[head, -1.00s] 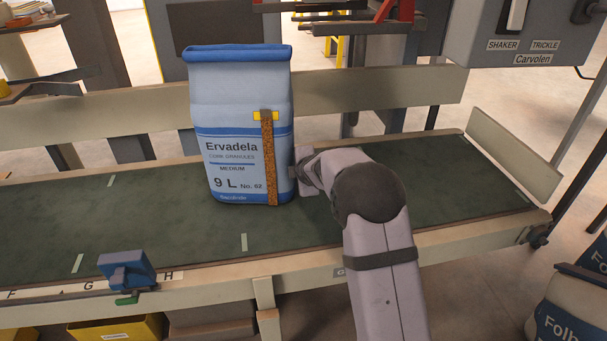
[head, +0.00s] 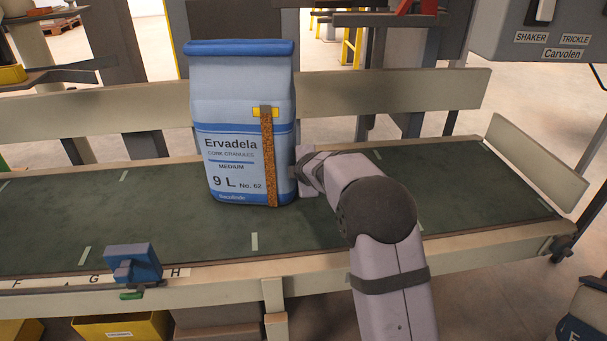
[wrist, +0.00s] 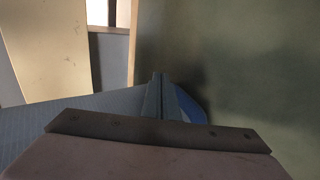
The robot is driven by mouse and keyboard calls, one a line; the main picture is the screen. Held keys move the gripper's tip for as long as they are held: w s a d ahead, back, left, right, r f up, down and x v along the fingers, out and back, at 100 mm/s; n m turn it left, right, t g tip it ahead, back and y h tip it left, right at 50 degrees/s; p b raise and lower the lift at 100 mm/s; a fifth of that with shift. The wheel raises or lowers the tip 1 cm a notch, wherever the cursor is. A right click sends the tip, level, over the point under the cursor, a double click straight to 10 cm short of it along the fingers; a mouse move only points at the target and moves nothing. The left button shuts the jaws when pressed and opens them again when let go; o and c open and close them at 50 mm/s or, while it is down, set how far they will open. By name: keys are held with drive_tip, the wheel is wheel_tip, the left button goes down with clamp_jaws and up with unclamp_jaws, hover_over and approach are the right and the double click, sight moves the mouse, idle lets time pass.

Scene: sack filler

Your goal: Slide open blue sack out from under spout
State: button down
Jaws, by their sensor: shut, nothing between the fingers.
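The blue sack (head: 240,100), labelled Ervadela, 9 L, stands upright on the dark green belt (head: 400,200). Its darker blue rim is at the top; the inside of its mouth cannot be seen. A granule-filled window strip runs down its front. My gripper (head: 305,170) is shut and empty, low at the sack's right side, seemingly touching it. In the wrist view, the shut fingers (wrist: 162,95) show against a blue-grey sack surface (wrist: 50,118). I cannot make out a spout; dark and red machine parts (head: 400,12) show at the top, right of the sack.
A pale back rail (head: 400,92) runs behind the belt, and a slanted side board (head: 538,165) stands at its right end. A blue clamp (head: 133,265) sits on the lettered front edge. The belt left of the sack is clear. A control box (head: 550,30) hangs upper right.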

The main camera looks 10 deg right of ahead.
drive_tip(key=shift+a, duration=0.25)
drive_tip(key=shift+a+f+b, duration=0.15)
drive_tip(key=shift+a+b, duration=1.05)
drive_tip(key=shift+a, duration=0.05)
drive_tip(key=shift+a+b, duration=0.65)
drive_tip(key=shift+a, duration=0.65)
